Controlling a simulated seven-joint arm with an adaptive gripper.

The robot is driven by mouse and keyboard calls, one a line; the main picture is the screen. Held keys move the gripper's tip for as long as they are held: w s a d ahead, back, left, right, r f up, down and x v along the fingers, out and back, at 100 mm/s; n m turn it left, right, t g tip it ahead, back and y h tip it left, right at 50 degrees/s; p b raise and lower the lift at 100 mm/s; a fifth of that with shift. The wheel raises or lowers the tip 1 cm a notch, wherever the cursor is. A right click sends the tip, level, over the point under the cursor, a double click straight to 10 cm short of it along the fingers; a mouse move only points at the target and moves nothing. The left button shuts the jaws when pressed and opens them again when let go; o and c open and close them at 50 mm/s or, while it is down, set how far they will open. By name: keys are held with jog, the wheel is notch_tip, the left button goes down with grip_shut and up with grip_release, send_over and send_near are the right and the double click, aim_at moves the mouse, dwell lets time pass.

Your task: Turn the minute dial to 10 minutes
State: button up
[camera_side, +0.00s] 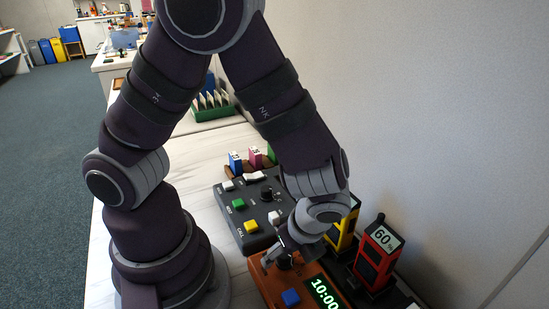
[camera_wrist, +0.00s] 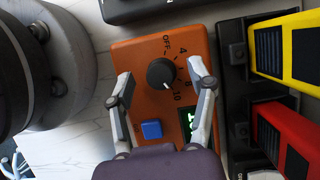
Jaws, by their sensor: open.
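The orange timer box (camera_side: 274,284) lies under my gripper (camera_side: 284,257); it fills the middle of the wrist view (camera_wrist: 125,56). Its black round minute dial (camera_wrist: 160,73) has a white pointer mark aimed down-right, at or close to the printed 10. The green display (camera_side: 323,294) reads 10:00 in the side view. A blue button (camera_wrist: 151,130) sits below the dial. In the wrist view, my gripper (camera_wrist: 161,70) is open, one finger on each side of the dial with visible gaps. In the side view my gripper hides the dial.
A dark control box with a green button (camera_side: 238,204) and a yellow button (camera_side: 251,226) stands behind the timer. Yellow (camera_side: 345,232) and red (camera_side: 377,258) handheld units stand in a dark rack (camera_wrist: 235,100) close to the timer's right. The wall is just beyond.

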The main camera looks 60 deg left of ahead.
jog(key=v, duration=1.2)
jog(key=w+a+f+n+g+h, duration=0.2)
jog(key=w+a+n+g+h, duration=0.2)
jog(key=n, duration=1.3)
jog(key=x, duration=1)
jog(key=shift+s+a, duration=0.15)
jog(key=shift+a, duration=0.05)
jog(key=shift+r, duration=0.1)
jog(key=shift+c, duration=0.3)
